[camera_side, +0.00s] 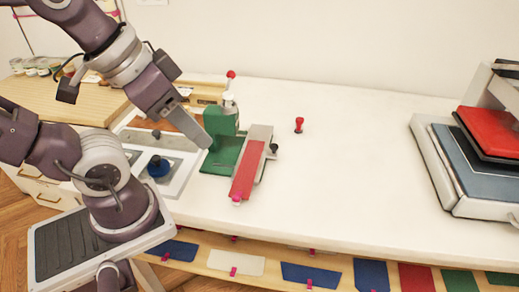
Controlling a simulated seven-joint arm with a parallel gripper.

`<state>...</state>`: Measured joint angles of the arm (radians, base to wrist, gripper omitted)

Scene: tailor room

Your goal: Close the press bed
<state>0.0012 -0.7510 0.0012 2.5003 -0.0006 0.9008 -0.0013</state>
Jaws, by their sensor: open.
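A flat press (436,172) stands at the right end of the white table, cut by the frame edge. It has a pale base, a blue-grey pad and a red plate (490,133) over the pad's far part. A small green device (224,158) with a long red bar (246,172), a grey plate (262,135) and a dark knob stands left of the middle. I cannot tell which of the two is the press bed. My gripper (205,138) is open and empty, pointing down and right just beside the green block. Whether it touches the block is unclear.
A small red stamp-like object (299,125) stands upright on the table (350,150). A tray (178,175) with a blue knob lies left of the green device, and a red-tipped lever (231,75) rises behind it. The table between device and right-hand press is mostly clear.

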